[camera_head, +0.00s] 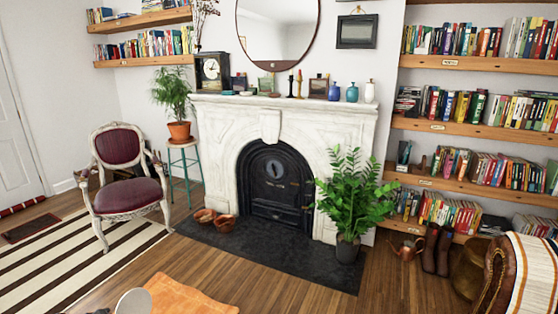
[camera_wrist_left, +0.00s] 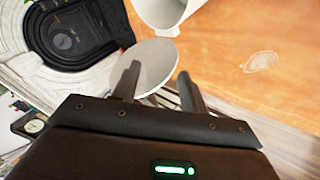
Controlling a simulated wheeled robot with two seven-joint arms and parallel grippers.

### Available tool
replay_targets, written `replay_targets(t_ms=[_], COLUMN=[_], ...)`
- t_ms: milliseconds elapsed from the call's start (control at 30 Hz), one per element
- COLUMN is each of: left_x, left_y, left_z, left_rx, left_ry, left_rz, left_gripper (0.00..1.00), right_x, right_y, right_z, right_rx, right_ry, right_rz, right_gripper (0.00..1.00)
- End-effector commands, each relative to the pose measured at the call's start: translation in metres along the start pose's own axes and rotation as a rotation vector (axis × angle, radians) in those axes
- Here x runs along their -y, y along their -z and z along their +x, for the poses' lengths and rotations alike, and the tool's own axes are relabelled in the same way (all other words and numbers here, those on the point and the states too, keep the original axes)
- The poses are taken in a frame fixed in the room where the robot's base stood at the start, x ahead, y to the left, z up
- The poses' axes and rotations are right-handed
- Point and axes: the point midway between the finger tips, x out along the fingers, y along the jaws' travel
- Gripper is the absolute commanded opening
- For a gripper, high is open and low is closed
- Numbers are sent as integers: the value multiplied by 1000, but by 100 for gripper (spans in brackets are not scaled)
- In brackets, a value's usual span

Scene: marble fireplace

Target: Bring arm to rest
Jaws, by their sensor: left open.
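My left gripper (camera_wrist_left: 160,72) shows in the left wrist view, its two dark fingers apart. A pale round disc (camera_wrist_left: 155,62) shows beyond and between the fingers, partly covered by them; I cannot tell whether they touch it. My left gripper cannot be made out in the head view. My right gripper is in neither view.
The wrist view shows a white flared object (camera_wrist_left: 162,10) and an orange-brown surface (camera_wrist_left: 250,40). In the head view, a pale rounded shape (camera_head: 133,301) and orange cloth-like item (camera_head: 190,296) lie low. A chair (camera_head: 126,187), potted plant (camera_head: 348,248) and fireplace (camera_head: 215,130) stand beyond.

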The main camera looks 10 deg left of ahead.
Motion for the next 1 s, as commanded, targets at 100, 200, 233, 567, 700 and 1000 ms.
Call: replay_targets(t_ms=[100,200,233,567,700,1000], left_x=[-1,-14,-20,-62,-72,-89], left_y=[-88,-163,-186,-329,-360,-405], left_z=[13,1,-6,-100,-132,-189], left_rx=[15,46,60,232,296,411], left_ry=[143,224,240,266,243,175], left_rz=[370,636,703,1026,1070,1121], left_gripper=[43,43,43,43,43,43], right_x=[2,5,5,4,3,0], right_y=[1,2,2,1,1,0], right_z=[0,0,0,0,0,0], right_rx=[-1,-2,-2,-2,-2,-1], right_ry=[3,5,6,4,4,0], right_rz=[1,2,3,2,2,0], right_gripper=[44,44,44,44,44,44])
